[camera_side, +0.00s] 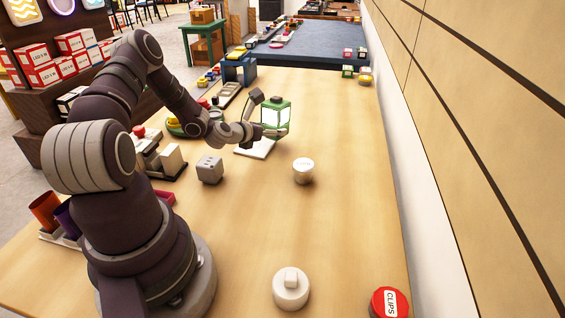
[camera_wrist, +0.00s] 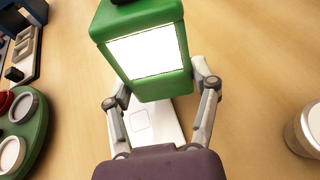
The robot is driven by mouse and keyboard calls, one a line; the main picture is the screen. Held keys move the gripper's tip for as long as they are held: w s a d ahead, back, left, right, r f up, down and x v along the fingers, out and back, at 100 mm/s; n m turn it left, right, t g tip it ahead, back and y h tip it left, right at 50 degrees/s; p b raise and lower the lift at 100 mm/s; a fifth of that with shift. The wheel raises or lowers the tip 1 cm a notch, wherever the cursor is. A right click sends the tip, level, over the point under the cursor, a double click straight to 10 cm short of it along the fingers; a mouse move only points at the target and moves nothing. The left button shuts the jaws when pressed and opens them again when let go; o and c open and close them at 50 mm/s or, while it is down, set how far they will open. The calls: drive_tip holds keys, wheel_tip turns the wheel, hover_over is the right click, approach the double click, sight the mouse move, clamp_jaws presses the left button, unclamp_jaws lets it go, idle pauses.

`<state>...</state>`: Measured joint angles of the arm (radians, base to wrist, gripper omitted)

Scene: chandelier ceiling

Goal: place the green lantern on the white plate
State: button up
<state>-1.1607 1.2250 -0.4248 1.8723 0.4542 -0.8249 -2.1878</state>
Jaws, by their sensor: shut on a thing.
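The green lantern (camera_side: 276,118), with bright white panes, is held above the table in the side view. It fills the upper middle of the wrist view (camera_wrist: 145,50). My gripper (camera_side: 268,132) is shut on it, with one finger on each side of its body in the wrist view (camera_wrist: 161,94). A flat white square piece, which looks like the white plate (camera_side: 254,150), lies on the table below and slightly left of the lantern in the side view. In the wrist view the plate (camera_wrist: 150,125) shows between my fingers, partly hidden by the lantern and gripper.
A round white-topped jar (camera_side: 303,171) stands right of the plate, and a grey block with dark holes (camera_side: 210,170) to its left. A green tray (camera_wrist: 38,135) with round cups lies left. A red clips tin (camera_side: 388,303) is at the near right. Table right of the lantern is clear.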

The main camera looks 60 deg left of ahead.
sight(253, 150)
drive_tip(key=s+n+y, duration=0.1)
drive_tip(key=s+n+g+y, duration=0.1)
drive_tip(key=s+a+r+n+y, duration=0.1)
drive_tip(key=y, duration=0.1)
drive_tip(key=shift+s+a, duration=0.1)
drive_tip(key=shift+s, duration=0.3)
drive_tip(key=shift+s+a+f+n+g+y, duration=0.1)
drive_tip(key=shift+s+f+n+g+y, duration=0.1)
drive_tip(key=shift+n+g+y, duration=0.15)
drive_tip(key=shift+f, duration=1.25)
drive_tip(key=shift+f, duration=0.15)
drive_tip(key=o, duration=1.2)
drive_tip(key=shift+o, duration=0.2)
